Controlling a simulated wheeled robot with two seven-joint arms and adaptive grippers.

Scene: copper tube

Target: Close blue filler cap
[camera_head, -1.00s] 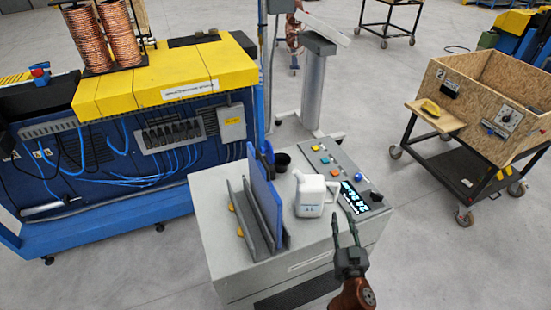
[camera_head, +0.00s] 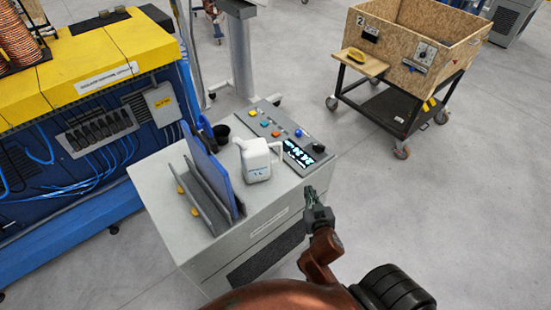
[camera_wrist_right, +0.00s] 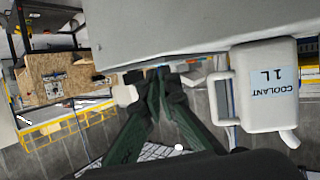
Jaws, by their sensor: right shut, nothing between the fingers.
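A dark blue piece (camera_head: 206,130), which looks like the blue filler cap, stands raised beside a black round opening or cup (camera_head: 221,133) at the back of the grey cabinet top. A blue upright panel (camera_head: 209,170) partly hides it. My right gripper (camera_head: 310,191) is shut and empty near the cabinet's front right edge, well apart from the cap. In the right wrist view its fingers (camera_wrist_right: 162,85) meet at the tips. The cap cannot be made out there. My left gripper is not in view.
A white coolant jug (camera_head: 256,160) stands on the cabinet top (camera_head: 262,196), between my right gripper and the cap; it also shows in the wrist view (camera_wrist_right: 264,88). A control panel (camera_head: 290,138) with buttons lies behind. A wooden crate cart (camera_head: 410,50) stands far right.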

